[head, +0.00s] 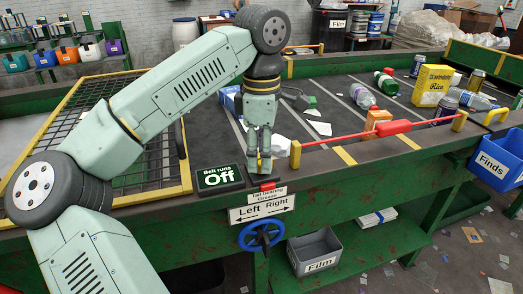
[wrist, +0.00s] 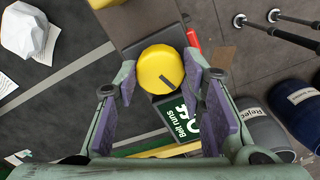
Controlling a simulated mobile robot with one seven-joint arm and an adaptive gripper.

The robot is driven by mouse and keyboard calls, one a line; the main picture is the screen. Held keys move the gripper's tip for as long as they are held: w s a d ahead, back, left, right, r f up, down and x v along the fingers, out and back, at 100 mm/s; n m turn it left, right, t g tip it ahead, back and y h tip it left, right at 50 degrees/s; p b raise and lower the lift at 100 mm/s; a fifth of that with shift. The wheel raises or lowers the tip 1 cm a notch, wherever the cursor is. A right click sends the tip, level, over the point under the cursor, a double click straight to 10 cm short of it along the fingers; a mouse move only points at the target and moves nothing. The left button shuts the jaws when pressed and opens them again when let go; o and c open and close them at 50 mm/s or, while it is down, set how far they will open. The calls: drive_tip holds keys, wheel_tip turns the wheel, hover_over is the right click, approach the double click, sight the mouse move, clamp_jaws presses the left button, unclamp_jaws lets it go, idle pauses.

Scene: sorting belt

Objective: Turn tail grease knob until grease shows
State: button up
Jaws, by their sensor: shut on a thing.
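The tail grease knob (wrist: 161,69) is a round yellow cap with a short dark line on its face, seen from above in the wrist view. It sits between my gripper's purple-padded fingers (wrist: 168,82), and my gripper is shut on it. In the head view my gripper (head: 260,162) points down at the belt's near edge, just above the "Tail bearing Grease" label (head: 267,196). A small red part (head: 267,186) sits above that label and shows beside the knob in the wrist view (wrist: 193,37). I can make out no grease.
A "Belt runs Off" sign (head: 220,178) stands left of my gripper. Below are a "Left Right" plate (head: 262,208) and a blue handwheel (head: 261,235). A red bar (head: 350,135) runs to the right. Bottles and boxes, including a rice box (head: 432,86), lie on the belt.

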drive_tip(key=shift+m, duration=0.7)
drive_tip(key=o, duration=1.1)
drive_tip(key=shift+o, duration=0.2)
wheel_tip(320, 180, up, 12)
drive_tip(key=shift+s, duration=0.1)
